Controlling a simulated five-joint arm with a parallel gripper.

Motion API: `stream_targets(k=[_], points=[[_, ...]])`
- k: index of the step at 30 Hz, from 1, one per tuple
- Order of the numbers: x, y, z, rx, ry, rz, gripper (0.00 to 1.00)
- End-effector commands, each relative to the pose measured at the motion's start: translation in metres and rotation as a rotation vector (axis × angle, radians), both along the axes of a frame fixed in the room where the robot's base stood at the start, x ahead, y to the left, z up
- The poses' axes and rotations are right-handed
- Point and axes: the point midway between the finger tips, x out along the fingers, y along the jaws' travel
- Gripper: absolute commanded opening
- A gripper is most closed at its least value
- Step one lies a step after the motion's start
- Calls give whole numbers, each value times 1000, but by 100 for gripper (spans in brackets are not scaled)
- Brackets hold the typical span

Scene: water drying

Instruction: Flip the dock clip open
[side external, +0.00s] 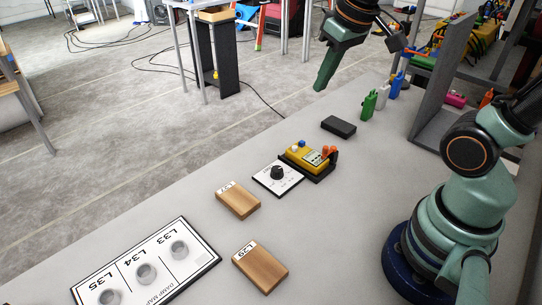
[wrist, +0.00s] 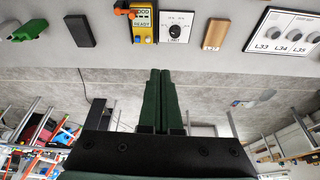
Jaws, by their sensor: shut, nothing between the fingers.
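The yellow meter (side external: 306,157) lies in a black dock (side external: 322,176) near the middle of the bench in the side view. An orange clip (side external: 328,151) shows at the dock's right end; whether it is open or closed is hard to tell. In the wrist view the yellow meter (wrist: 143,34) with a READY display is at the top, with the orange clip (wrist: 122,8) partly cut off by the edge. My gripper (side external: 319,86) is shut and empty, raised above and behind the dock, apart from it. Its green fingers are together in the wrist view (wrist: 160,72).
A white LIMIT card with a black knob (side external: 278,175) sits left of the dock. A black block (side external: 338,127) lies behind it. Wooden blocks (side external: 238,201) and the damp map board (side external: 145,268) are nearer the front left. Small bottles (side external: 369,105) and a grey panel (side external: 440,75) stand right.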

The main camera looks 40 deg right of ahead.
Motion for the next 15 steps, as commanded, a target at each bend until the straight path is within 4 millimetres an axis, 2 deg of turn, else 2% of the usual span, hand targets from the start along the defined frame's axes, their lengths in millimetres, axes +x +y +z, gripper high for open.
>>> stream_targets(k=[8,15], points=[[35,-22,-2,18,171,-76,0],[64,-43,-14,38,310,-137,0]])
